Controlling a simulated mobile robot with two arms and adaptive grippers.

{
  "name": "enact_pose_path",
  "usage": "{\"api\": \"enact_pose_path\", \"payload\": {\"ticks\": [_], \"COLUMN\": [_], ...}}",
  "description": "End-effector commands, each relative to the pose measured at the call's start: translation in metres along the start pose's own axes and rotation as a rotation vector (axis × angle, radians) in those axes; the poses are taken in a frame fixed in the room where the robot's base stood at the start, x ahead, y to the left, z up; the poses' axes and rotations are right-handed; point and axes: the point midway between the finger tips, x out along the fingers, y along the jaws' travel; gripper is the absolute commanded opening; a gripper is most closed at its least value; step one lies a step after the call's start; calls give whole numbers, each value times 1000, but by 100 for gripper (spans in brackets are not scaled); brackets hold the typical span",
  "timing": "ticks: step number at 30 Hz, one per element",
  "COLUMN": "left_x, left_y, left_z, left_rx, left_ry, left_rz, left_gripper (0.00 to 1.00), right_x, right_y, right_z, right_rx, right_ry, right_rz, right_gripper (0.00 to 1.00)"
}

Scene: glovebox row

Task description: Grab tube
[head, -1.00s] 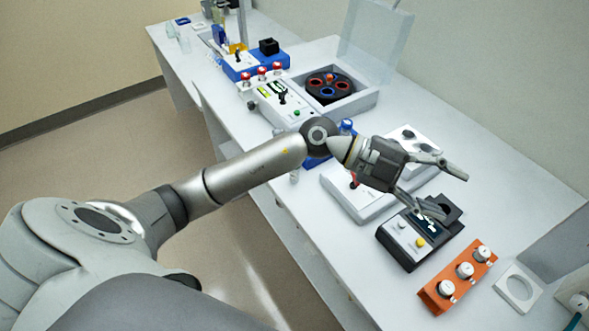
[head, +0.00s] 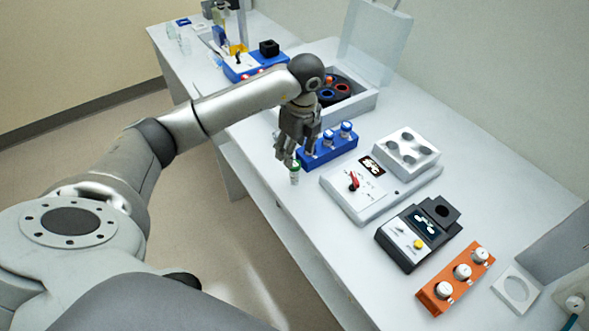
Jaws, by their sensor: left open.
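A small clear tube with a green cap (head: 295,174) stands near the table's front edge, just left of a blue rack (head: 330,153). My left gripper (head: 296,160) points down right above the tube's cap, its fingers open. From this angle I cannot tell whether the fingers touch the cap or are around it. The blue rack holds tubes with blue and white caps (head: 346,129). My right gripper is not in view.
A white device with a red lever (head: 354,184), a black device with a yellow button (head: 418,244) and an orange rack with white-capped vials (head: 437,297) stand to the right. A centrifuge with a raised clear lid (head: 372,40) stands behind my arm. The table's front edge is close to the tube.

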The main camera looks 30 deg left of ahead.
Motion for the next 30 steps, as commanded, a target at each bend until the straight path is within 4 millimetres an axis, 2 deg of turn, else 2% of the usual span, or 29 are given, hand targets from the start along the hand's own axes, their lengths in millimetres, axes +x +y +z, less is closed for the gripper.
{"api": "enact_pose_path", "payload": {"ticks": [8,12,16,25,30], "left_x": [21,40,58,64,64], "left_y": [0,0,-1,-1,-1], "left_z": [-2,-4,-4,-4,-4], "left_rx": [3,3,4,4,4], "left_ry": [2,2,3,2,2], "left_rz": [3,4,1,-2,-2], "left_gripper": [56,56,56,56,34], "right_x": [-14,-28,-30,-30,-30], "right_y": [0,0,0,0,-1], "right_z": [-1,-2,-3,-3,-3], "right_rx": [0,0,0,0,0], "right_ry": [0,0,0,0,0], "right_rz": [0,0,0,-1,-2], "right_gripper": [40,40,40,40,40]}}
